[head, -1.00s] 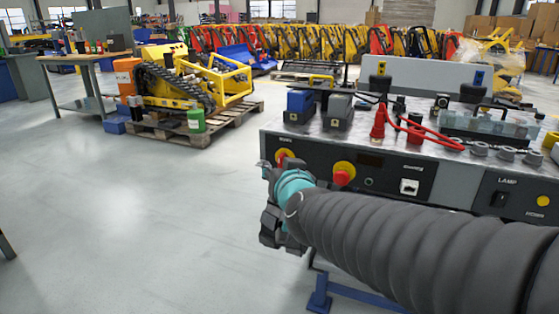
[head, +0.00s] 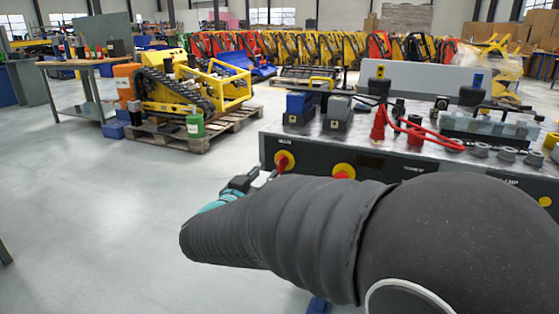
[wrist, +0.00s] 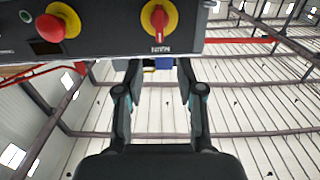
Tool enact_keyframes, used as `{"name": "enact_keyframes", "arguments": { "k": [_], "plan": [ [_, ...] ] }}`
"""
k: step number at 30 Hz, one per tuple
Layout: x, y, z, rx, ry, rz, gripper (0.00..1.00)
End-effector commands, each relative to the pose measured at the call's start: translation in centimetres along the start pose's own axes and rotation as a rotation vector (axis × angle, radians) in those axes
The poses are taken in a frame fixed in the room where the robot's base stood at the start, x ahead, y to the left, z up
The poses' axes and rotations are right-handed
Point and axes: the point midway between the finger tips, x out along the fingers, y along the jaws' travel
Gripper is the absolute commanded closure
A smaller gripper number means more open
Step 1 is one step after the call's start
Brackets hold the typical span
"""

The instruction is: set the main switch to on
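The main switch is a red handle on a yellow disc on the dark front panel of the bench. It shows at the panel's left end in the head view (head: 284,161) and at the top middle of the wrist view (wrist: 158,18), with the handle upright in that picture. My gripper (wrist: 158,68) is open and empty in the wrist view, its two fingers apart and in line with the switch. I see no contact with the handle. In the head view my gripper (head: 243,183) is mostly hidden behind my arm, just left of the panel.
A red mushroom button on a yellow disc (wrist: 58,22) sits beside the switch on the panel. The bench top carries a blue box (head: 299,107), a dark box (head: 338,112) and red cables (head: 422,131). A pallet with a yellow tracked carrier (head: 180,90) stands behind left. The left floor is clear.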

Motion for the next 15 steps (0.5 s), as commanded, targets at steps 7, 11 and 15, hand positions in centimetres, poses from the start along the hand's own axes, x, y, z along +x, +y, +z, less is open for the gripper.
{"name": "enact_keyframes", "arguments": {
  "k": [7,11,15],
  "plan": [
    [4.9,0.1,0.1,0.0,-0.001,0.003,0.62],
    [7.1,0.1,0.1,0.0,-0.001,0.002,0.62],
    [8.9,0.0,0.1,0.0,0.0,0.0,0.62]
  ]
}}
